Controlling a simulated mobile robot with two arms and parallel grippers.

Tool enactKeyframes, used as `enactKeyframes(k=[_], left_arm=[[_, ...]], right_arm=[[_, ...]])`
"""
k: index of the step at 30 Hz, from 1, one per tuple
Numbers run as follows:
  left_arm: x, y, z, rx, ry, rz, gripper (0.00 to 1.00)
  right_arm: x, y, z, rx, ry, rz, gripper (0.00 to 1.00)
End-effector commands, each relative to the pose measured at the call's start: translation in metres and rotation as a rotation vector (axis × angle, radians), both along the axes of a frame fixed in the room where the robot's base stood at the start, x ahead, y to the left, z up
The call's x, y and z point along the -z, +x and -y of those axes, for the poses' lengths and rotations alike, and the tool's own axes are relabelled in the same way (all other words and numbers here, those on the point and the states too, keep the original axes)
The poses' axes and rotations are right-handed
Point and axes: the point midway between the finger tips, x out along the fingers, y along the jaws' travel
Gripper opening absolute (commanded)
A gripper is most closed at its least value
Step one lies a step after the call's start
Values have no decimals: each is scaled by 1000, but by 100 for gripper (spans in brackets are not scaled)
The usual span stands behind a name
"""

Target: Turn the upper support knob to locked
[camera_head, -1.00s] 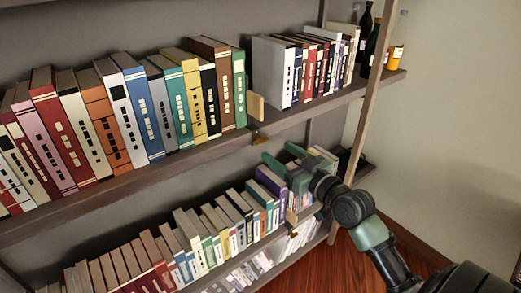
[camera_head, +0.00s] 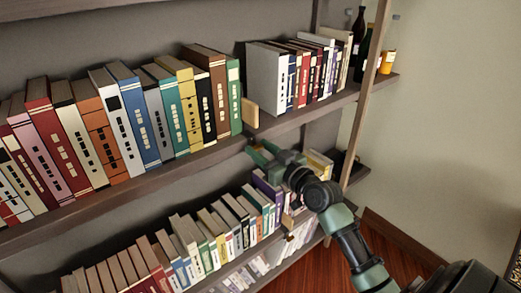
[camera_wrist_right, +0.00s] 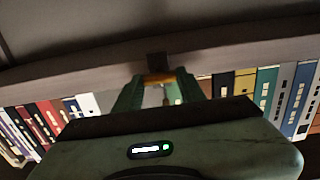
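The upper support (camera_head: 250,113) is a pale wooden block standing on the upper shelf between two groups of books. Its knob is hidden behind my right gripper in the head view. In the right wrist view the orange-brass knob (camera_wrist_right: 159,79) shows under the shelf's edge, between my fingertips. My right gripper (camera_head: 257,150) is at the front edge of the upper shelf, just below the support. Its green fingers stand apart on either side of the knob; I cannot tell whether they touch it. My left gripper is not in view.
The upper shelf (camera_head: 110,194) holds book rows on both sides of the support. Bottles (camera_head: 387,62) stand at its right end by an upright post (camera_head: 364,90). A lower shelf with books, a second support (camera_head: 288,220) and its knob lies below my right arm.

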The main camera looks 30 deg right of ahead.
Motion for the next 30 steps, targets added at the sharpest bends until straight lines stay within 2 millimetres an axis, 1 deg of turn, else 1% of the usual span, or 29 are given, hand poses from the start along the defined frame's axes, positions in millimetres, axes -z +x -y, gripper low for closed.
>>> enactKeyframes(k=[8,14,20,30], left_arm=[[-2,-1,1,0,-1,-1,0],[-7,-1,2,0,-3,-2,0],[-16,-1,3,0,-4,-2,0],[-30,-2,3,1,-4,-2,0]], right_arm=[[0,0,0,0,25,-3,0],[-1,0,0,0,113,-11,0],[-2,0,1,-1,271,-22,0],[-1,0,2,0,588,-47,0]])
